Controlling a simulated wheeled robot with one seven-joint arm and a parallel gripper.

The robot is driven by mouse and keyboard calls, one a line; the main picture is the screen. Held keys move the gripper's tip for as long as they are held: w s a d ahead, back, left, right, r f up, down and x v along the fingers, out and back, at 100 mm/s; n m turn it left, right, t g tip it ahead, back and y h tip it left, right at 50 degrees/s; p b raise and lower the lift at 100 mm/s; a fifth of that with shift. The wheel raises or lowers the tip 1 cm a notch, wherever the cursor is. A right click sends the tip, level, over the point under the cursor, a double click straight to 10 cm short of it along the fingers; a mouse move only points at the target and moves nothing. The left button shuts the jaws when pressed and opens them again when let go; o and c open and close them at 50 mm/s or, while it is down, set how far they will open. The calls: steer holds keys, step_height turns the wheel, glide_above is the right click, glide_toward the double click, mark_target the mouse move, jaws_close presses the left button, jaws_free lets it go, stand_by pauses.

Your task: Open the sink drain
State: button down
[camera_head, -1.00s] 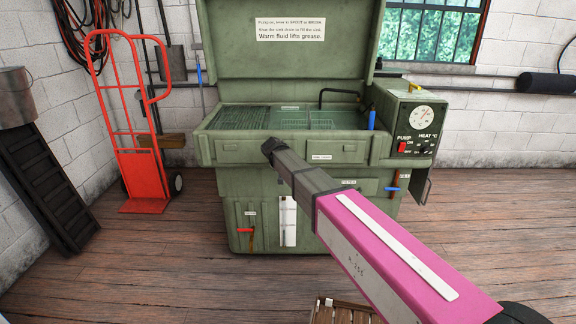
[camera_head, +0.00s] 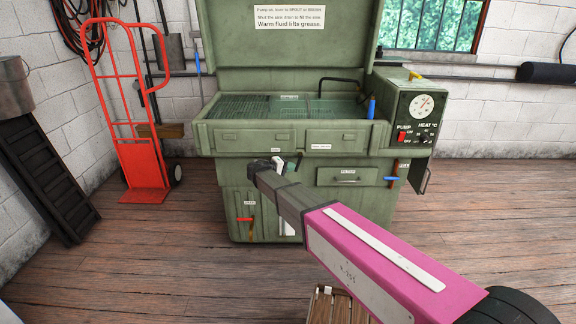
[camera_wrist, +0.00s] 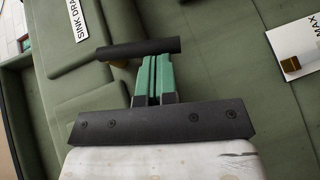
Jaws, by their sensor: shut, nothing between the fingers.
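In the wrist view, a dark bar handle (camera_wrist: 140,49) stands out from the green panel, beside a white label (camera_wrist: 68,30) reading "SINK DRA", the rest cut off. My gripper (camera_wrist: 155,62) has its green fingers shut with nothing between them. The fingertips are right at the bar's underside in the picture; whether they touch it I cannot tell. In the head view my gripper (camera_head: 292,166) is small and partly hidden by my arm, just below the front ledge of the green parts washer (camera_head: 250,170). The sink (camera_head: 330,104) is in the washer's top.
A white plate marked "MAX" (camera_wrist: 297,45) is at right in the wrist view. A red lever (camera_head: 245,219), blue lever (camera_head: 391,179) and filter drawer (camera_head: 346,177) are on the front. A red hand truck (camera_head: 140,150) stands left. A wooden crate (camera_head: 335,305) is on the floor in front.

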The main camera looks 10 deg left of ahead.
steer(key=shift+w+d+f+n+t+h, duration=0.15)
steer(key=shift+d+f+n+t+h, duration=0.35)
steer(key=shift+d+h, duration=0.15)
steer(key=shift+d+f, duration=0.1)
stand_by(0.3)
